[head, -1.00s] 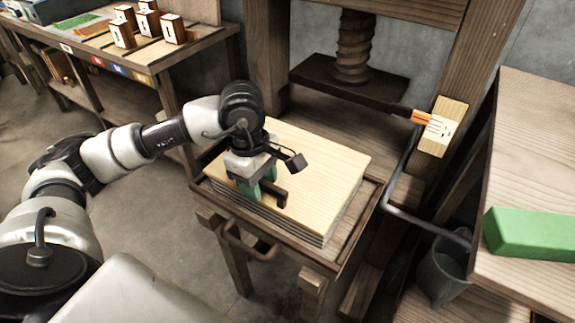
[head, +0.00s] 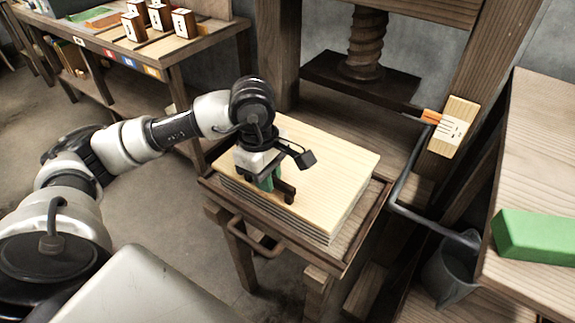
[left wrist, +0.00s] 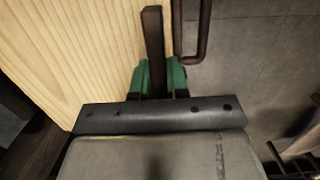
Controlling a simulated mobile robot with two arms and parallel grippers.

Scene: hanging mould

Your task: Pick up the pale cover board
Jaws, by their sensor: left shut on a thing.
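The pale cover board (head: 335,165) lies flat on top of a layered stack (head: 335,232) in a brown wooden tray (head: 375,205). A dark handle (head: 290,194) stands on the board near its front left side. My left gripper (head: 268,182), with green fingers, is over that part of the board and shut on the dark handle. In the left wrist view the handle (left wrist: 152,40) runs between the green fingers (left wrist: 157,78), with the pale board (left wrist: 70,55) beside it. I cannot tell any gap under the board. My right gripper is out of view.
A press with a wooden screw (head: 367,45) and dark plate (head: 360,82) stands behind the tray. A bent metal bar (head: 402,180) and a grey bucket (head: 448,272) are to its right. A green block (head: 535,236) lies on the right table. Small wooden blocks (head: 160,17) stand on the back left bench.

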